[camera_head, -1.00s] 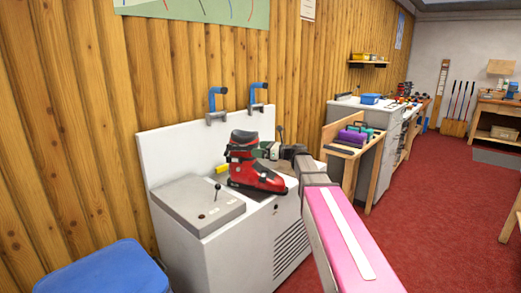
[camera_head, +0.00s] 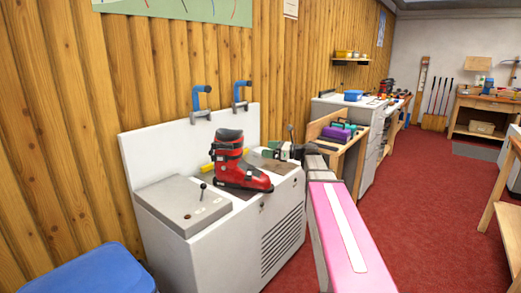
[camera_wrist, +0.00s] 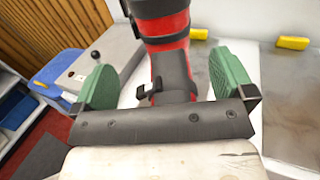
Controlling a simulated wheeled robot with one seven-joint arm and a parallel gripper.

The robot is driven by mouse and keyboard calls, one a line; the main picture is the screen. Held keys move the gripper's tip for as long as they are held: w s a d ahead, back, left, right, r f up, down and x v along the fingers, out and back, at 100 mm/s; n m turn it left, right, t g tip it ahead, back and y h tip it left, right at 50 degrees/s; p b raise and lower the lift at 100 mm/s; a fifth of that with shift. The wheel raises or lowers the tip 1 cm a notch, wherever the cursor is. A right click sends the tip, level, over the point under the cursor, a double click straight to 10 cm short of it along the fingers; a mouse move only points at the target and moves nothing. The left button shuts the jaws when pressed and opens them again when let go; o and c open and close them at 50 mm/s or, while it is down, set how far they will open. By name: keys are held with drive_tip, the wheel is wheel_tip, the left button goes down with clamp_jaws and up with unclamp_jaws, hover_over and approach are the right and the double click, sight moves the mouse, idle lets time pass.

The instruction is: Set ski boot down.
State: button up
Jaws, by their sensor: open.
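The red and black ski boot (camera_head: 238,168) stands upright on top of the white bench unit (camera_head: 202,247), toe pointing right. My gripper (camera_head: 279,151) is just right of the boot, at bench-top height, with its green fingers spread. In the wrist view the boot (camera_wrist: 172,72) rises between and beyond the two green finger pads of my gripper (camera_wrist: 163,84). Visible gaps separate the boot from both pads, and nothing is gripped. The boot's sole is hidden in the wrist view.
A grey box with a black-knobbed lever (camera_head: 183,205) sits on the bench left of the boot. Yellow blocks (camera_wrist: 293,43) lie behind it. Two blue-handled clamps (camera_head: 201,101) top the backboard. A blue padded seat (camera_head: 98,270) is front left; red floor is open at right.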

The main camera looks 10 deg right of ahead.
sight(242, 146)
drive_tip(key=shift+x, duration=5.6)
drive_tip(key=shift+f, duration=0.1)
drive_tip(key=c, duration=1.8)
clamp_jaws()
